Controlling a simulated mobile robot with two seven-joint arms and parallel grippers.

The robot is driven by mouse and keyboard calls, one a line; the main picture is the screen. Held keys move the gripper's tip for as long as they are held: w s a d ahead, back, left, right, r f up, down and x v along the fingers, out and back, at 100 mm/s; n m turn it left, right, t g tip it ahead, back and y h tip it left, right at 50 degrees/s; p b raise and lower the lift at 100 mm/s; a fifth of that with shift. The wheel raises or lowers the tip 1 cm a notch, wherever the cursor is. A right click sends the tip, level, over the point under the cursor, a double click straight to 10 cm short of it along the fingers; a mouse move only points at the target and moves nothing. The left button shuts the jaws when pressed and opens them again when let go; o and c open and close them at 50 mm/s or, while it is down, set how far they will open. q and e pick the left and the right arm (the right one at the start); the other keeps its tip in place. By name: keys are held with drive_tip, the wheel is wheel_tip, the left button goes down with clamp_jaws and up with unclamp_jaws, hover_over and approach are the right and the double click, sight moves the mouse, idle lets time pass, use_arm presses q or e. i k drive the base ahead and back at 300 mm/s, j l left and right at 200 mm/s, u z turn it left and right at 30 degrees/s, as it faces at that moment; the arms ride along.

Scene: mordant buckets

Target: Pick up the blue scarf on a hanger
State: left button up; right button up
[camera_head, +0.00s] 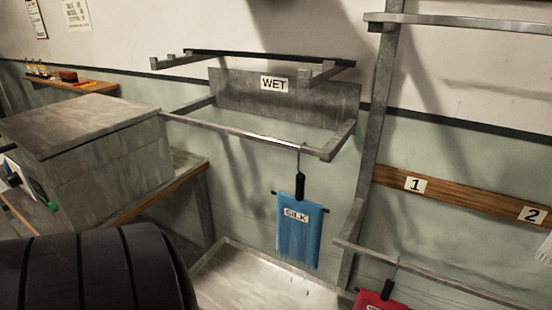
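The blue scarf (297,235) carries a label reading "SILK" and hangs from a black hanger (300,186). The hanger's hook goes over the front bar of a metal rack (245,133) under the sign "WET" (274,84). The scarf hangs free above a pale metal tray, with small drips below it. Neither of my grippers shows in the head view. A large black ribbed part fills the lower left corner; it seems to be part of my own arm, and it hides what lies behind it.
The metal tray (228,268) lies under the scarf. A grey metal box (92,140) stands on a wooden bench (176,187) at left. At right are a metal post (371,150), a lower rail (430,272) with a red hanging piece (378,301), and a board (460,198) numbered 1 and 2.

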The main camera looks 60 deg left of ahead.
sight(299, 221)
drive_tip(key=k+u, duration=0.1)
drive_tip(key=u, duration=0.35)
drive_tip(key=j+u, duration=0.15)
drive_tip(key=u, duration=0.3)
drive_tip(key=k+j+u, duration=0.15)
drive_tip(key=u, duration=0.3)
